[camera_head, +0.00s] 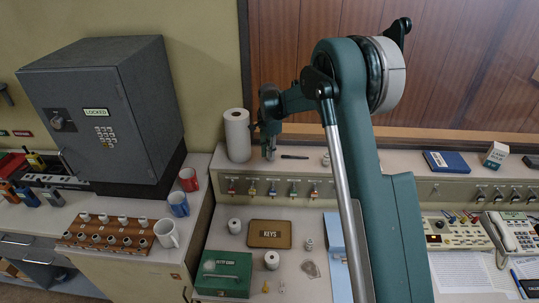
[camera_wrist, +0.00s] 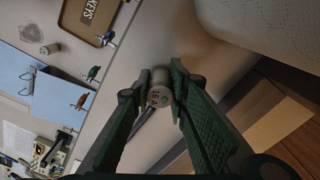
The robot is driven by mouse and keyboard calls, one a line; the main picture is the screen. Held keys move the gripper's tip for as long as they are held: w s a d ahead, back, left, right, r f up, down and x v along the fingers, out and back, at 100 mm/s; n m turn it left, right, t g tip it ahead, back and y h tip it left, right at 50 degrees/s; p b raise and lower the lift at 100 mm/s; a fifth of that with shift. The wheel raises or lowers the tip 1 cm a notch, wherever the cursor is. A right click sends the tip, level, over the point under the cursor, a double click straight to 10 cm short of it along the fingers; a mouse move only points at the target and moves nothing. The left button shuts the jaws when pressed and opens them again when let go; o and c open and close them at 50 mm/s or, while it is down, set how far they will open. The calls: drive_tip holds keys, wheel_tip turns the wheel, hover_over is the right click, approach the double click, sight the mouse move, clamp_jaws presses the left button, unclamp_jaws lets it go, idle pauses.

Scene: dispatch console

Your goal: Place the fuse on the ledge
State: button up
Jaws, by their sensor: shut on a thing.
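My gripper (camera_head: 268,148) is at the ledge (camera_head: 222,164), between the paper roll and a dark pen. In the wrist view, its two green fingers (camera_wrist: 158,92) are shut on the fuse (camera_wrist: 158,97), a small grey cylinder with a marked end facing the camera. The pale ledge (camera_wrist: 205,50) lies behind the fuse there. In the head view the fuse is mostly hidden by the fingers. I cannot tell whether it touches the ledge.
A white paper roll (camera_head: 237,137) stands close left of my gripper. A dark pen (camera_head: 295,157) lies to its right. Coloured keys (camera_head: 252,190) hang on the panel below. The KEYS tray (camera_head: 270,234) and green cash box (camera_head: 222,274) are on the desk.

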drive_tip(key=shift+f, duration=0.35)
drive_tip(key=shift+f, duration=0.15)
drive_tip(key=o, duration=0.9)
wheel_tip(320, 180, up, 12)
drive_tip(key=shift+r+b, duration=0.15)
drive_tip(key=shift+b, duration=0.2)
idle(0.6)
